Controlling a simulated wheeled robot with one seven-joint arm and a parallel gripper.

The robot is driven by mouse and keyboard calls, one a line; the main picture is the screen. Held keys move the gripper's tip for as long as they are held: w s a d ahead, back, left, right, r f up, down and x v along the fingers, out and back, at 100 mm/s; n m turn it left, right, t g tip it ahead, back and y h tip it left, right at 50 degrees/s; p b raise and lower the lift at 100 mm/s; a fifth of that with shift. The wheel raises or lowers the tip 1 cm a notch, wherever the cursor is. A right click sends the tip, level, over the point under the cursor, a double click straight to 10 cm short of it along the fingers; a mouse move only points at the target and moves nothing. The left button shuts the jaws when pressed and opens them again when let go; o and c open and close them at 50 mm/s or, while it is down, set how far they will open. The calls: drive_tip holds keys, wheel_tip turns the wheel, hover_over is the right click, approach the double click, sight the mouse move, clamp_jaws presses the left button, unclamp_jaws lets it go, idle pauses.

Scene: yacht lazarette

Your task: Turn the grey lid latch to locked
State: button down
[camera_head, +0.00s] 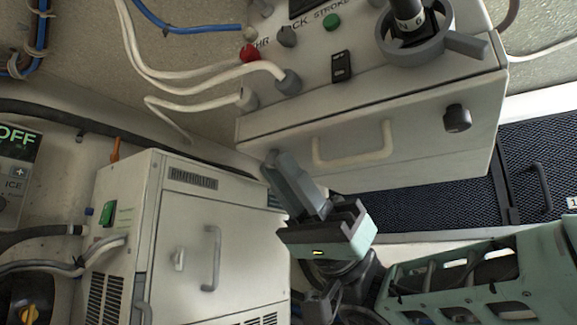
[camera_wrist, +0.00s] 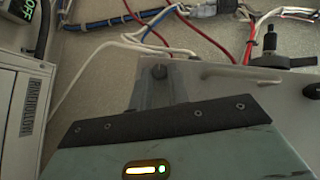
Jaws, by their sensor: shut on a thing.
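The pale box has a front panel (camera_head: 418,142) with a cream handle. My gripper (camera_head: 273,160) reaches up to the left end of this panel, its grey fingers closed together. In the wrist view the fingers (camera_wrist: 158,88) are shut on a small dark grey knob (camera_wrist: 159,71), which appears to be the grey lid latch. The fingers hide most of it, so its turn angle cannot be told. A similar dark grey knob (camera_head: 457,118) sits at the right end of the same panel, clear of my gripper.
The box top carries a red knob (camera_head: 250,54), a green button (camera_head: 332,21), hoses and a grey ring-shaped fitting (camera_head: 418,42). A white appliance (camera_head: 185,235) with a handle stands at the lower left, close to my gripper. Dark mesh (camera_head: 540,150) lies at right.

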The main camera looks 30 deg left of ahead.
drive_tip(key=shift+n+g+h, duration=0.4)
drive_tip(key=shift+h, duration=0.5)
drive_tip(key=c, duration=1.3)
unclamp_jaws()
drive_tip(key=shift+c, duration=0.2)
drive_tip(key=b+v, duration=0.4)
drive_tip(key=v, duration=1.3)
drive_tip(key=shift+w, duration=0.2)
